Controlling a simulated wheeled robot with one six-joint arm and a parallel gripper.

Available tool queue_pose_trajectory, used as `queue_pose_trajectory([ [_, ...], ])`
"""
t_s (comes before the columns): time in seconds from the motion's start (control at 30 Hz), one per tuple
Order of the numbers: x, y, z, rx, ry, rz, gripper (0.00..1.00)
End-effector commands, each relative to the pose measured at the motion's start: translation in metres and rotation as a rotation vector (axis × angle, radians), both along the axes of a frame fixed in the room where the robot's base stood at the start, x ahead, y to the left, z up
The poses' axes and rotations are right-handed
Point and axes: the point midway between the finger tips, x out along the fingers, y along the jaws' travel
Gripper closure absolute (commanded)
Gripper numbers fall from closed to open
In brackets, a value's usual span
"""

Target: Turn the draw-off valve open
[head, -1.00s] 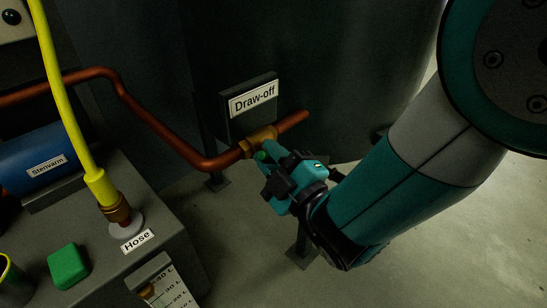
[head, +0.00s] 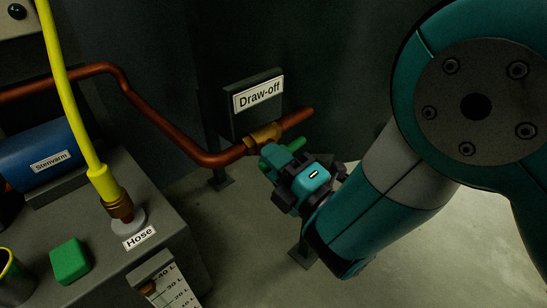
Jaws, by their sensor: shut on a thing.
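The draw-off valve has a brass body (head: 262,138) set in a copper pipe, just below a plate labelled "Draw-off" (head: 258,95). Its green handle (head: 295,145) sticks out to the right of my fingers, roughly along the pipe. My gripper (head: 276,158) is at the valve, shut on the handle, and its fingers hide most of it. The rest of the gripper lies below and to the right of the valve.
A copper pipe (head: 150,105) runs from the left down to the valve, in front of a large dark tank (head: 350,70). At left are a grey bench, a yellow hose (head: 62,90), a blue cylinder (head: 35,155) and a green block (head: 69,261). Floor is clear at lower right.

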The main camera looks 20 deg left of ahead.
Motion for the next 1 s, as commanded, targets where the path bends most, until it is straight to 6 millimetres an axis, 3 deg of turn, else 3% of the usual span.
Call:
queue_pose_trajectory([
  [0.4, -0.0013, 0.0002, -0.0008, -0.005, -0.010, 0.002, 1.00],
  [0.43, -0.0013, 0.0002, -0.0009, -0.005, -0.010, 0.002, 0.76],
  [0.5, -0.0011, 0.0001, -0.0008, -0.005, -0.009, 0.002, 0.59],
  [0.53, -0.0010, 0.0001, -0.0008, -0.005, -0.009, 0.002, 0.58],
  [1.0, -0.0013, -0.0014, -0.0021, -0.004, -0.006, 0.002, 0.58],
])
